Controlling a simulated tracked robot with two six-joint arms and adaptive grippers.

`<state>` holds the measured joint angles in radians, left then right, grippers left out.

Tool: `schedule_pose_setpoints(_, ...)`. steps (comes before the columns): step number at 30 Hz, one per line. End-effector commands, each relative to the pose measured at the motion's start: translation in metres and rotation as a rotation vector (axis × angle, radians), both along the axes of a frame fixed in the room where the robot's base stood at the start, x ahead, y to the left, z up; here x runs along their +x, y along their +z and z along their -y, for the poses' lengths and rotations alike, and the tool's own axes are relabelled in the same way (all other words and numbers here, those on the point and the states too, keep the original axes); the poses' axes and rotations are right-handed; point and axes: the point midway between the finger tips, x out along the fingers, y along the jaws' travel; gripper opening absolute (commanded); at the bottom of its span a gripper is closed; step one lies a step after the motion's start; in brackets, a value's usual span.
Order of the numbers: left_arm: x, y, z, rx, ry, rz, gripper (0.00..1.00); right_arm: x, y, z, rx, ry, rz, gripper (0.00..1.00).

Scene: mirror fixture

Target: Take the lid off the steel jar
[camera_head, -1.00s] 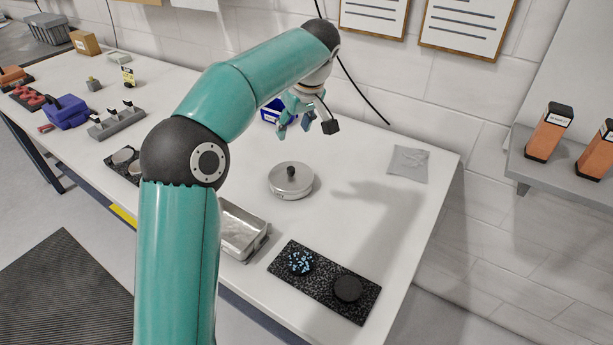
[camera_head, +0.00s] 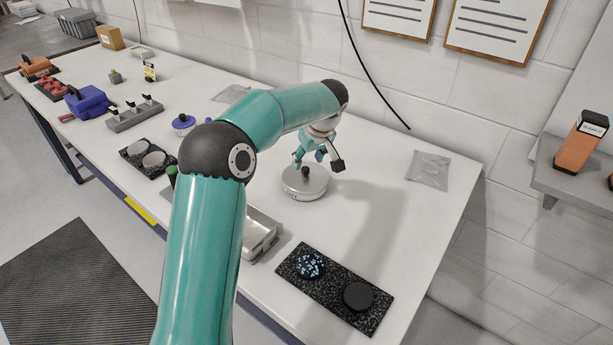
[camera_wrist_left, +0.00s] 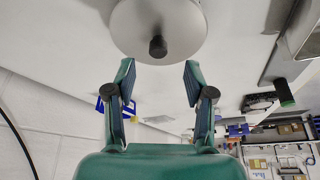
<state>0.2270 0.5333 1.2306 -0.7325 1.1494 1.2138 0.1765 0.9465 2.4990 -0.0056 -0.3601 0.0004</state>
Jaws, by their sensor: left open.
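The steel jar (camera_head: 305,188) stands on the white table with its lid (camera_head: 294,176) on. The lid is a flat silver disc with a dark knob (camera_head: 305,172) in the middle. The jar also shows at the top of the left wrist view, where the lid (camera_wrist_left: 180,25) and its black knob (camera_wrist_left: 158,46) face me. My left gripper (camera_head: 318,163) is open and empty, close above the lid. In the left wrist view its two fingers (camera_wrist_left: 158,72) are spread on either side, short of the knob. My right gripper is not in view.
A metal tray (camera_head: 262,232) is partly hidden behind my left arm. A black speckled mat (camera_head: 333,287) with two round pieces lies in front. A grey pouch (camera_head: 428,171) lies at the right. The table between pouch and mat is clear.

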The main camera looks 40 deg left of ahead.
Motion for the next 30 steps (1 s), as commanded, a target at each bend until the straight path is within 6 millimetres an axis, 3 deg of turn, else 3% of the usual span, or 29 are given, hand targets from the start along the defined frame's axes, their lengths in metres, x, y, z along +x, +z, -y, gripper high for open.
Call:
schedule_pose_setpoints(5, 0.002, -0.012, -0.005, -0.001, 0.000, -0.004, 0.54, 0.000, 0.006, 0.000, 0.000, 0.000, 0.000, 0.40)
schedule_pose_setpoints(12, 0.008, -0.042, -0.016, 0.000, 0.002, -0.003, 0.54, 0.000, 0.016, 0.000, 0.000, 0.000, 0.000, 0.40)
schedule_pose_setpoints(21, 0.009, -0.049, -0.018, 0.000, 0.001, 0.000, 0.54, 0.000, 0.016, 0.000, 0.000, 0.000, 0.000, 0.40)
schedule_pose_setpoints(23, 0.009, -0.049, -0.018, 0.000, 0.001, 0.000, 0.47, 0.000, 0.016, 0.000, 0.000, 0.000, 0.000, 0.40)
schedule_pose_setpoints(30, 0.009, -0.049, -0.018, 0.000, 0.001, 0.000, 0.07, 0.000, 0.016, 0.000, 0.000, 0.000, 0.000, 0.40)
